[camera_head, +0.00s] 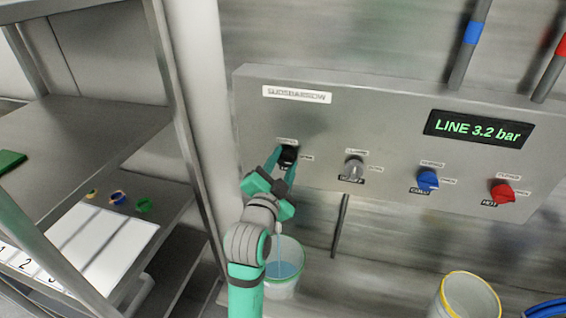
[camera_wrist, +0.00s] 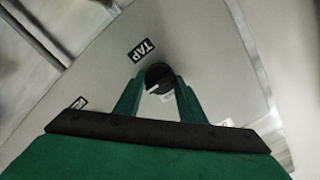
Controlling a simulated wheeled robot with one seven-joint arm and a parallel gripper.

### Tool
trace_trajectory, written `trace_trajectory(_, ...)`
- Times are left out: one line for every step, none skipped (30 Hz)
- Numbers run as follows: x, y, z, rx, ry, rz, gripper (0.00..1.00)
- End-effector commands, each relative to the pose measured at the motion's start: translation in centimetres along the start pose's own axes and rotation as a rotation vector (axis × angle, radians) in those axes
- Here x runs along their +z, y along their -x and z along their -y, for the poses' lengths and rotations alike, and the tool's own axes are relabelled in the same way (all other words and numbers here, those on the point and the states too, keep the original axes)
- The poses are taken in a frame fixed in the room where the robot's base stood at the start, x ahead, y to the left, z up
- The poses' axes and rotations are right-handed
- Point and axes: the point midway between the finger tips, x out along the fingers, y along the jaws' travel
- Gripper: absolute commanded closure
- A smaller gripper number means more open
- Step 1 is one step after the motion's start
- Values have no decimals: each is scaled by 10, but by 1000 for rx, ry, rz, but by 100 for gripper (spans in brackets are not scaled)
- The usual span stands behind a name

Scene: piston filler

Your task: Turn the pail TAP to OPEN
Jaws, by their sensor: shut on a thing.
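The black tap knob (camera_head: 287,157) is the leftmost knob on the grey panel. In the wrist view the knob (camera_wrist: 159,76) sits below a tilted black "TAP" label (camera_wrist: 142,50). My gripper (camera_head: 284,165) reaches up to it from below, its green fingers on either side of the knob and shut on it. In the wrist view the gripper (camera_wrist: 160,95) points straight at the knob, and a pale pointer mark shows between the fingers. The small labels around the knob are too blurred to read. A pail (camera_head: 283,272) stands below, partly behind my arm, with bluish liquid and a thin stream above it.
A yellow-rimmed pail (camera_head: 466,296) stands lower right. Metal shelves (camera_head: 90,145) stand at left.

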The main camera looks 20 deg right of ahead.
Motion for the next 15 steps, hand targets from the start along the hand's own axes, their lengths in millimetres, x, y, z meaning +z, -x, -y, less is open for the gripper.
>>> trace_trajectory(3,0,2,-4,-2,6,86)
trace_trajectory(2,0,2,-4,-2,6,86)
trace_trajectory(3,0,2,-5,-2,6,86)
trace_trajectory(3,0,2,-5,-2,6,86)
trace_trajectory(3,0,2,-5,-2,6,86)
trace_trajectory(3,0,2,-5,-2,6,57)
trace_trajectory(3,0,2,-4,-1,6,50)
trace_trajectory(3,0,2,-4,-1,6,45)
trace_trajectory(3,0,2,-4,-1,5,45)
trace_trajectory(2,0,2,-3,-1,5,45)
trace_trajectory(2,0,2,-3,-1,5,45)
trace_trajectory(2,0,2,-3,0,5,45)
trace_trajectory(2,0,2,-4,0,5,45)
trace_trajectory(2,0,2,-4,0,5,45)
trace_trajectory(2,0,2,-4,0,5,45)
